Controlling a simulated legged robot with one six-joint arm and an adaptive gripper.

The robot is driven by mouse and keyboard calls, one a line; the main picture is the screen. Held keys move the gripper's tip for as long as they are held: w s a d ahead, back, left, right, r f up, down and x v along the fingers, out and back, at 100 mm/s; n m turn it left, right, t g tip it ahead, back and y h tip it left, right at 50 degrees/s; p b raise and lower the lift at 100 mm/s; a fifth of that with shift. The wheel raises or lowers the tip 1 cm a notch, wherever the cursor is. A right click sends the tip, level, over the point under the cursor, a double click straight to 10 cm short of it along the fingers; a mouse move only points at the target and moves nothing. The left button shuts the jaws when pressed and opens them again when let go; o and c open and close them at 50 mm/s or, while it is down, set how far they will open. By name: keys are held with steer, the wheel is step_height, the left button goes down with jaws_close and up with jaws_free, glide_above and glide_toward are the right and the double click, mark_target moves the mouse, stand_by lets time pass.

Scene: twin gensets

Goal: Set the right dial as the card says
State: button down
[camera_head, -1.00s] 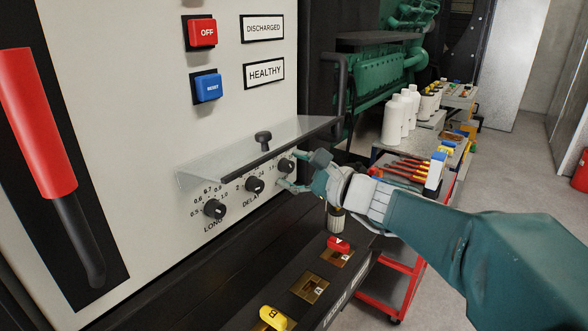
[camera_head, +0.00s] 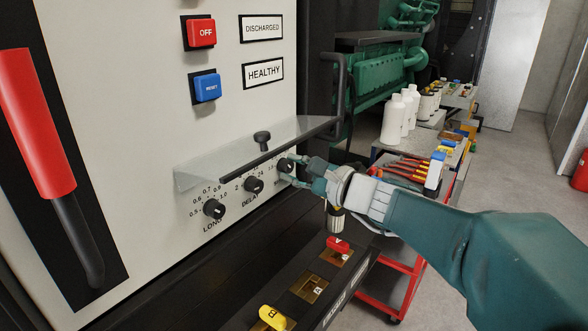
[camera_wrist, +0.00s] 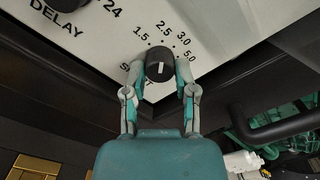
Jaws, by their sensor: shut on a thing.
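The right dial (camera_wrist: 160,66) is a black knob with a white pointer line on the pale panel. Numbers from 1.5 to 5.0 show around it in the wrist view, and its label is partly hidden by my fingers. My gripper (camera_wrist: 160,88) is shut on this dial, one finger on each side. In the head view my gripper (camera_head: 287,177) reaches in from the right, below the clear cover, and the dial (camera_head: 286,165) is partly hidden. The middle dial (camera_head: 253,185), marked DELAY, and the left dial (camera_head: 214,209), marked LONG, stand to its left. I see no readable setting card.
A raised clear cover (camera_head: 215,165) with a black edge and knob juts out just above the dials. A black handle (camera_head: 338,95) stands to the right. Below are a yellow B key (camera_head: 272,318) and a red A key (camera_head: 338,246). A tool cart (camera_head: 405,285) stands at right.

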steer(key=shift+c, duration=2)
jaws_free()
steer(key=shift+a, duration=0.1)
steer(key=v, duration=1.2)
steer(key=shift+f, duration=0.1)
